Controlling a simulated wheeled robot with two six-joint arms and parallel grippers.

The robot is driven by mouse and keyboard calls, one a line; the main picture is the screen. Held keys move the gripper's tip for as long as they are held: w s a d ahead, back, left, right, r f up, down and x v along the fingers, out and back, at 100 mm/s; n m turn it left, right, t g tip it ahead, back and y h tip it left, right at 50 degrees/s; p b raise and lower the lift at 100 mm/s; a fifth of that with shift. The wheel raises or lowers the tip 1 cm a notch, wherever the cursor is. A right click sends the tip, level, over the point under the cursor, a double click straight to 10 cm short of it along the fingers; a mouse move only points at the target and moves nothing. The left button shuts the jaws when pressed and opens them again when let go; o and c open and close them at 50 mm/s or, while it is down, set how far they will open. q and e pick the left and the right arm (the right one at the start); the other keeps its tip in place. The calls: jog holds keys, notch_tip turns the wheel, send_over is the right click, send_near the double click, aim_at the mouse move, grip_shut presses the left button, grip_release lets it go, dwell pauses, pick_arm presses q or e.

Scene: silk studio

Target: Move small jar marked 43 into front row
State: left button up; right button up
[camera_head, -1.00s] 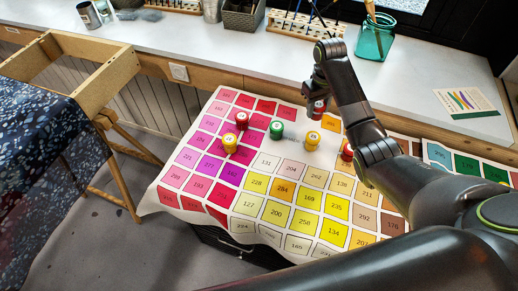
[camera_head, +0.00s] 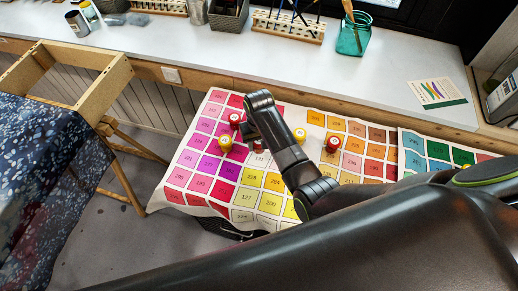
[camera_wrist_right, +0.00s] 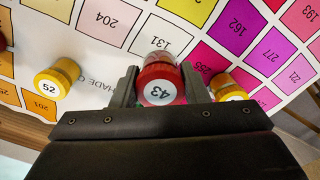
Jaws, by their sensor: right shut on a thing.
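The small jar marked 43 (camera_wrist_right: 160,88) has a red lid with a white number label. It sits between the two fingers of my right gripper (camera_wrist_right: 160,84) in the right wrist view, and the fingers are shut on it. In the head view my right gripper (camera_head: 257,138) is over the colour chart (camera_head: 244,197), with a bit of the jar (camera_head: 258,147) showing below it. A yellow jar (camera_head: 225,142) and a red jar (camera_head: 234,120) stand to its left. Whether the held jar touches the chart I cannot tell. My left gripper is out of view.
A yellow jar (camera_head: 300,134), marked 52 in the wrist view (camera_wrist_right: 55,80), and a red jar (camera_head: 333,145) stand right of the gripper. Another yellow jar (camera_wrist_right: 228,86) is close beside one finger. My arm hides part of the chart. The counter (camera_head: 200,55) lies behind.

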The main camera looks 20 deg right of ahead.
aim_at(259, 150)
jog(key=shift+f, duration=2.35)
jog(key=shift+f, duration=0.1)
jog(key=o, duration=1)
notch_tip(259, 150, up, 12)
jog(key=shift+r, duration=0.15)
